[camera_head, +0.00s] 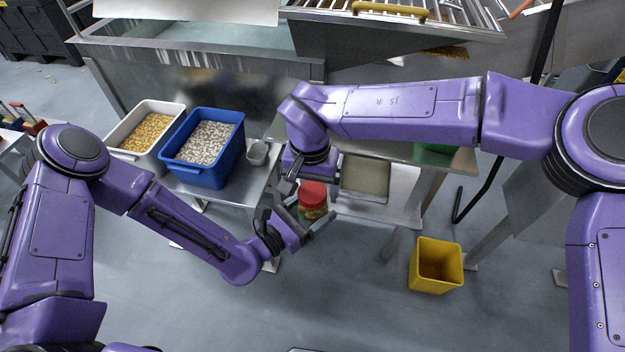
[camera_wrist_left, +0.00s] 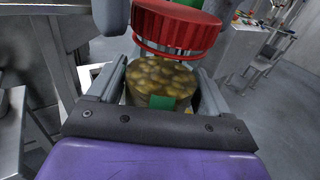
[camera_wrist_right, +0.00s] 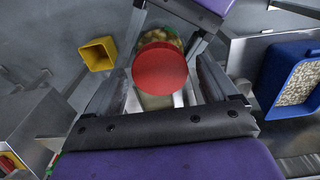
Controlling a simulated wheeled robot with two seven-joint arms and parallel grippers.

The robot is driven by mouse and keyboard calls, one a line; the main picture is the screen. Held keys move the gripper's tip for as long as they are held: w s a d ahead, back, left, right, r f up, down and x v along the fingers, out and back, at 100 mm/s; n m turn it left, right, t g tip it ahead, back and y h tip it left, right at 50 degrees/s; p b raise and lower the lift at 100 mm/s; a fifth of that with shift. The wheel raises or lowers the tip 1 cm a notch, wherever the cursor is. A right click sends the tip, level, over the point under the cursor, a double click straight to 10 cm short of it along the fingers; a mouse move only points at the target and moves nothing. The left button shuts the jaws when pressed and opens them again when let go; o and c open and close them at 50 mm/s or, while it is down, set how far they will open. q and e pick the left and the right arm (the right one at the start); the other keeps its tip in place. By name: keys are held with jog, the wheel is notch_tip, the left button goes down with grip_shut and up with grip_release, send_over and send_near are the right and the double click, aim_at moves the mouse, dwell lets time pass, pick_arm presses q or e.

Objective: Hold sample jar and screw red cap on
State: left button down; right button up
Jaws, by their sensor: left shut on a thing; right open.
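The sample jar (camera_wrist_left: 160,85), clear with brownish chips inside, is upright between the fingers of my left gripper (camera_head: 312,210), which is shut on its sides. The red cap (camera_head: 313,192) sits at the jar's mouth; it also shows in the left wrist view (camera_wrist_left: 178,28). I cannot tell whether it is threaded or only resting there. My right gripper (camera_wrist_right: 162,78) is open above the jar, pointing down. In the right wrist view the cap's round top (camera_wrist_right: 160,70) lies between its two fingers, with gaps at the sides.
A blue bin of pale pieces (camera_head: 183,170) and a white bin of yellow chips (camera_head: 122,149) stand on the left table, with a small grey scoop cup (camera_head: 258,153) beside them. A grey tray (camera_head: 365,178) lies behind the jar. A yellow bin (camera_head: 436,265) stands on the floor.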

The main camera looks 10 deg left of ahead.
jog(key=c, duration=1.1)
